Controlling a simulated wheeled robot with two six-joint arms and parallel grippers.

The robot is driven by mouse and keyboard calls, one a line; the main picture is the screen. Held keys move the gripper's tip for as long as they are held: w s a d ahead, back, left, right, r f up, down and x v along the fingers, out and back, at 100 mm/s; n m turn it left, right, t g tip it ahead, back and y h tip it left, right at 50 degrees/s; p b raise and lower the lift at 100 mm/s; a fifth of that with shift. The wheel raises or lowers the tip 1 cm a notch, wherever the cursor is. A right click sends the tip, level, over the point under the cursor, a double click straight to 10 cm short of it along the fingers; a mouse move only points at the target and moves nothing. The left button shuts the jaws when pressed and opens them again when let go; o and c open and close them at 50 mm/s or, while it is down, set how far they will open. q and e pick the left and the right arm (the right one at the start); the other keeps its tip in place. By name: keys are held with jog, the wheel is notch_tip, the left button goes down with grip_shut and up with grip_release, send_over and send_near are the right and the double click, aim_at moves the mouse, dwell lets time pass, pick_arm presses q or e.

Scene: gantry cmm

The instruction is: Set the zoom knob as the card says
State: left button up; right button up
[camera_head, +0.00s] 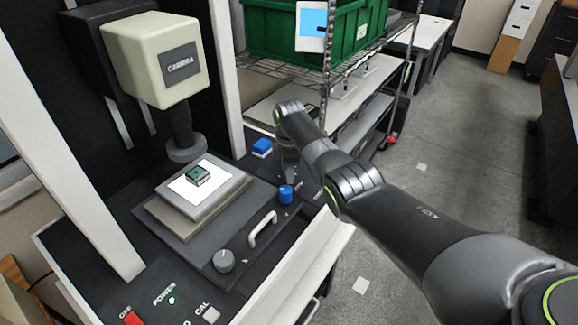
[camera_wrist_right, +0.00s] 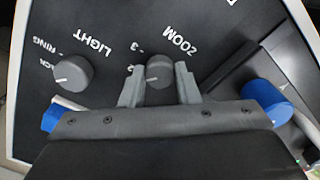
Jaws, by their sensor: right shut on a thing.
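The grey zoom knob (camera_wrist_right: 160,72) stands on the black panel between the fingers of my right gripper (camera_wrist_right: 159,86), below the ZOOM lettering. The fingers are shut on its sides. A "3" mark is legible beside it; a short pale mark on the knob is faint, so I cannot tell its setting. In the head view my right gripper (camera_head: 289,172) reaches down at the machine's right side and the knob there is hidden. A white-framed blue card or screen (camera_head: 311,26) hangs on the green crate's front; I cannot read it. My left gripper is not in view.
The grey light knob (camera_wrist_right: 73,73) sits close to the left finger. A blue knob (camera_wrist_right: 268,100) is to the right. In the head view, the stage (camera_head: 168,219) holds a small green part (camera_head: 198,175) under the camera head (camera_head: 155,60). A pale handle (camera_head: 263,228) rises nearby.

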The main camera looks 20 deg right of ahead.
jog(key=m+p, duration=0.1)
jog(key=m, duration=0.4)
jog(key=shift+r+m+p, duration=0.15)
jog(key=shift+m+p, duration=0.15)
jog(key=m, duration=0.4)
jog(key=shift+m+p, duration=0.35)
jog(key=shift+m, duration=0.05)
jog(key=o, duration=1)
jog(key=shift+c, duration=0.2)
jog(key=shift+r+p, duration=0.3)
jog(key=shift+r, duration=0.2)
notch_tip(320, 180, up, 4)
jog(key=shift+f+p, duration=0.1)
jog(key=shift+p, duration=0.2)
notch_tip(320, 180, up, 12)
jog(key=b, duration=0.2)
jog(key=shift+r, duration=0.2)
